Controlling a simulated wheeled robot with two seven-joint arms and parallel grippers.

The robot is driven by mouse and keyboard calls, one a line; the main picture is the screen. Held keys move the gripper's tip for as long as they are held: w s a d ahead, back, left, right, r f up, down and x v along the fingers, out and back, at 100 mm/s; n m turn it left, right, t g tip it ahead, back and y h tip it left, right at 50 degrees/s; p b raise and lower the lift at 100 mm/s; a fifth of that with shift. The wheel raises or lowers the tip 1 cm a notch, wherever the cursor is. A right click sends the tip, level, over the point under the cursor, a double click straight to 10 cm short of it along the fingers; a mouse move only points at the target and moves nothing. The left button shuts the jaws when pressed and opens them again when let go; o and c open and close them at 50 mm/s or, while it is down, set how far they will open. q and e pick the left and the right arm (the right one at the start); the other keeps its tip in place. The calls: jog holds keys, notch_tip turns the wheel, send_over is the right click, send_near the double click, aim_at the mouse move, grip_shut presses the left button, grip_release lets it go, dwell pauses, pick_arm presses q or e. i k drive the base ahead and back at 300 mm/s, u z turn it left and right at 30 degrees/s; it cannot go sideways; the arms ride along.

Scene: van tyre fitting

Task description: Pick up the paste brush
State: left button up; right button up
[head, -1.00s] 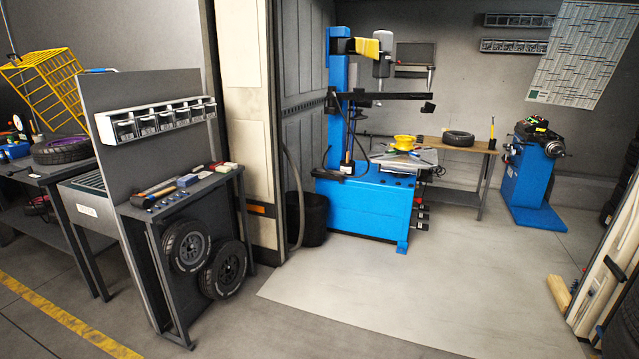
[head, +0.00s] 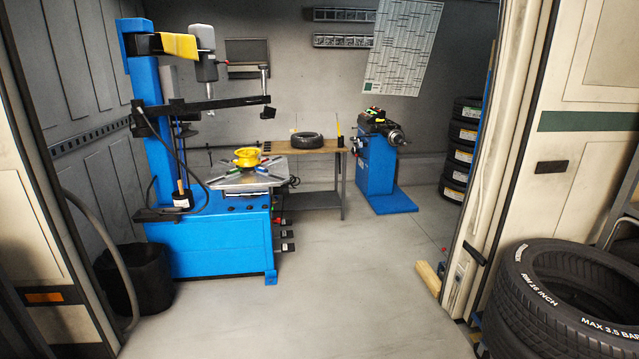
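A dark pot (head: 182,200) with a pale label hangs on the front left of the blue tyre changer (head: 207,245). A thin upright brush-like handle (head: 180,172) stands in it, which looks like the paste brush; its lower end is hidden in the pot. A small yellow upright item (head: 339,128) stands on the back bench and is too small to name. Neither of my grippers is in view.
A black bin (head: 137,279) and hose stand left of the changer. A blue balancer (head: 376,165) is at the back. Stacked tyres (head: 560,300) and wooden blocks (head: 429,278) are at right. The middle floor is clear.

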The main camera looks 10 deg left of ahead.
aim_at(182, 192)
jog(key=u, duration=0.25)
jog(key=i, duration=2.15)
jog(key=u, duration=1.05)
jog(key=i, duration=0.4)
jog(key=z, duration=1.15)
jog(key=k, duration=0.25)
jog(key=u, duration=0.1)
jog(key=i, duration=0.25)
jog(key=u, duration=1.25)
